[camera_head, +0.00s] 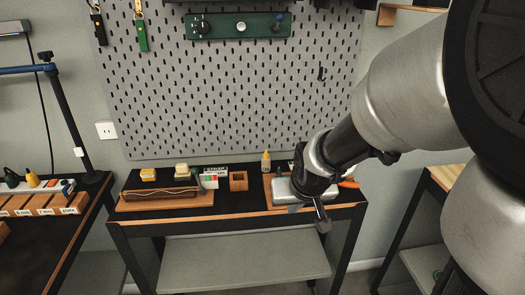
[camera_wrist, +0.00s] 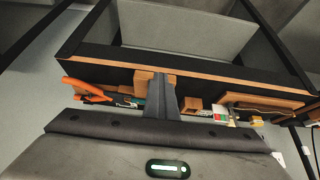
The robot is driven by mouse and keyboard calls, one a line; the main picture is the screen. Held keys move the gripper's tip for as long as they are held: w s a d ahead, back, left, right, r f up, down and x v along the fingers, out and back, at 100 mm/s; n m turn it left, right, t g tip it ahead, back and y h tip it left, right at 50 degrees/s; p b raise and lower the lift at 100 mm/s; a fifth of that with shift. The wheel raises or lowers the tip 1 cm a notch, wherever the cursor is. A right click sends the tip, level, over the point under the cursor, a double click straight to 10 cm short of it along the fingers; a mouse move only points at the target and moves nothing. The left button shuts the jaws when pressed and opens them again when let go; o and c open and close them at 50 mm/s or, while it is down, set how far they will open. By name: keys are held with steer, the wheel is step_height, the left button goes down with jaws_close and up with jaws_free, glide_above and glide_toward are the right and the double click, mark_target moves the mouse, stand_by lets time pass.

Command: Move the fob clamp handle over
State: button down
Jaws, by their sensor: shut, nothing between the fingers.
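My gripper (camera_head: 322,224) is in front of the right part of the black table in the head view, with its fingers pointing down past the table's front edge. Its shut fingers (camera_wrist: 163,80) show in the wrist view and hold nothing. Behind it, a grey metal block (camera_head: 284,189) sits on a wooden board, partly covered by my wrist. I cannot make out which part is the fob clamp handle; it may be hidden behind the gripper. In the wrist view, a brown wooden piece (camera_wrist: 143,77) shows behind the fingers.
Orange tool handles (camera_wrist: 84,86) lie beside the fingers in the wrist view. A small wooden box (camera_head: 238,181), a yellow-capped bottle (camera_head: 266,161) and a wooden holder (camera_head: 160,202) stand on the table (camera_head: 135,227). A grey shelf (camera_head: 240,265) is below. A pegboard (camera_head: 230,90) rises behind.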

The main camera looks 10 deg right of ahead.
steer(key=shift+s+f+b, duration=0.35)
steer(key=shift+f+b, duration=0.15)
steer(key=shift+f, duration=0.1)
steer(key=shift+s+f+b, duration=0.35)
steer(key=shift+f+b, duration=0.1)
steer(key=shift+f, duration=0.1)
steer(key=c, duration=2)
jaws_free()
steer(key=shift+c, duration=0.2)
